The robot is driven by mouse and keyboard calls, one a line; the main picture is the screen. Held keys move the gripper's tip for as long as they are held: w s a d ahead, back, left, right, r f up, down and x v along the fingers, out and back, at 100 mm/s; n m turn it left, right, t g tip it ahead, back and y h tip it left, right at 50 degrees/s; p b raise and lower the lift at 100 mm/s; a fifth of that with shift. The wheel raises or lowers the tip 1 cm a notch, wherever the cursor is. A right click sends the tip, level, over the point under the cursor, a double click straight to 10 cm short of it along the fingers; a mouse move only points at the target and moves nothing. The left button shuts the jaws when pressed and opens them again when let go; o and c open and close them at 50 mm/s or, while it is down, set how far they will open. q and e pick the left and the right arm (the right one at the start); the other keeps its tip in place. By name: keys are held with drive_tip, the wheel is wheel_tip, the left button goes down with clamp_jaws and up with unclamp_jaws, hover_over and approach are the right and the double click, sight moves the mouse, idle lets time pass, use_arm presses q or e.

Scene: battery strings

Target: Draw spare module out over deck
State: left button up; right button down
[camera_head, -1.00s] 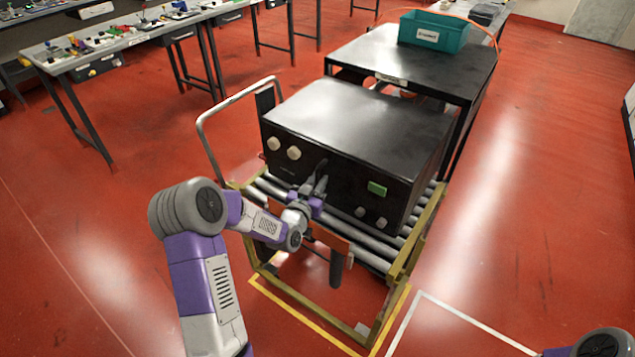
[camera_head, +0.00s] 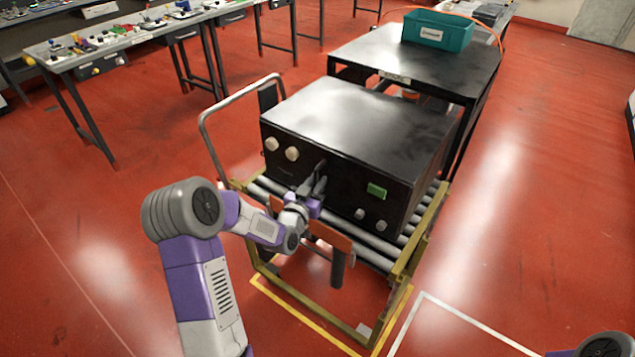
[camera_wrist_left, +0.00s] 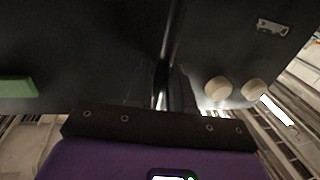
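The spare module is a large black box (camera_head: 355,118) with a green label, pale knobs and a front handle. It rests on the roller deck (camera_head: 412,240) of a yellow-framed trolley, with its front face toward me. My left gripper (camera_head: 316,186) is at the handle on the front face. In the left wrist view, the dark handle bar (camera_wrist_left: 166,62) runs between the fingers of my left gripper (camera_wrist_left: 161,88), which look closed around it. The contact itself is dark. My right gripper is out of view; only part of that arm shows at bottom right.
A black table (camera_head: 410,62) with a teal bin (camera_head: 437,32) stands behind the module. The trolley's grey push rail (camera_head: 203,135) rises at left. Yellow and white lines mark the red floor. Workbenches (camera_head: 130,40) stand at upper left. Floor to the right is clear.

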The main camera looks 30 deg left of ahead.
use_arm(q)
drive_tip(key=shift+o, duration=0.9)
drive_tip(key=shift+w+f, duration=0.1)
drive_tip(key=shift+w, duration=0.15)
drive_tip(key=shift+s, duration=0.1)
drive_tip(key=s+d, duration=0.1)
drive_tip(key=s, duration=0.6)
drive_tip(key=shift+s, duration=0.25)
